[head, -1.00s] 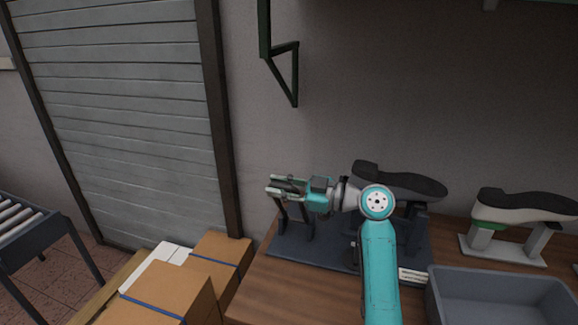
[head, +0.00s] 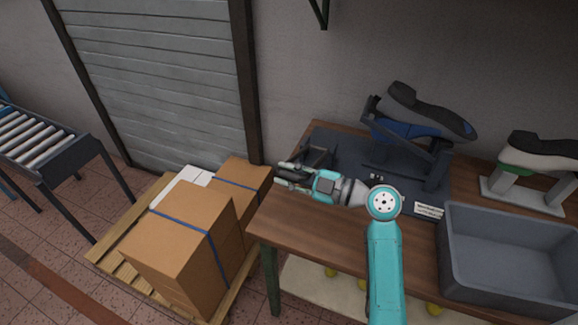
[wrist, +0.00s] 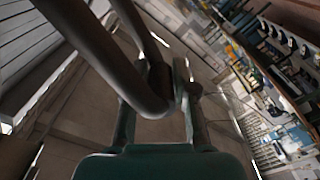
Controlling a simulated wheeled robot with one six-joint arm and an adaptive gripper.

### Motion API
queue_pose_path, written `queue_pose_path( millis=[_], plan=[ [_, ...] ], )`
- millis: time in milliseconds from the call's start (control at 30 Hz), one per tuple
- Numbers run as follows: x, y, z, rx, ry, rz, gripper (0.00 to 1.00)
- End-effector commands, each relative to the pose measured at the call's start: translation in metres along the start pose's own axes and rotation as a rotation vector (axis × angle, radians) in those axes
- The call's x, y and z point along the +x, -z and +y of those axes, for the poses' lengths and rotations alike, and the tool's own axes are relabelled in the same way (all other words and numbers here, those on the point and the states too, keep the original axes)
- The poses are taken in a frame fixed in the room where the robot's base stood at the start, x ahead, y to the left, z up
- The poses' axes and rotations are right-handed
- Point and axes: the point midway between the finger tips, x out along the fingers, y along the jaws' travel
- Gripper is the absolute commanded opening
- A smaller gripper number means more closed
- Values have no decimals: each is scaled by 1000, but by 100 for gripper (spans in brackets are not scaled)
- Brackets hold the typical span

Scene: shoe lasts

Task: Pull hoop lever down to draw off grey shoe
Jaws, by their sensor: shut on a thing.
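The grey shoe (head: 405,102) sits sole up above a blue last (head: 412,130) on a dark stand, in the head view. The shoe is tilted, its left end higher, and blue shows beneath it. The hoop lever (head: 320,156) is a dark frame low over the left of the dark base plate. In the wrist view its dark curved bar (wrist: 95,40) runs between the fingers. My gripper (head: 282,173) is closed on this bar, at the table's left; it also shows in the wrist view (wrist: 160,85). My arm hides the base plate's front edge.
A grey bin (head: 510,285) stands at the table's front right. Behind it a pale shoe (head: 545,150) rests on a second stand. Cardboard boxes (head: 180,240) on a pallet stand left of the table.

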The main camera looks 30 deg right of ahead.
Motion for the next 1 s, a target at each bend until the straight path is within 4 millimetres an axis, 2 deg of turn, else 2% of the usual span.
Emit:
queue_pose_path(
  millis=[33,400,433,500,867,1000],
  plan=[
    [0,-5,-5,8,7,-7,0],
    [0,-8,-9,13,14,-12,0],
    [0,-8,-9,13,14,-12,34],
    [0,-8,-9,13,14,-12,50],
    [0,-5,-5,6,8,-7,50],
    [-7,-4,-4,5,7,-7,50]
  ],
)
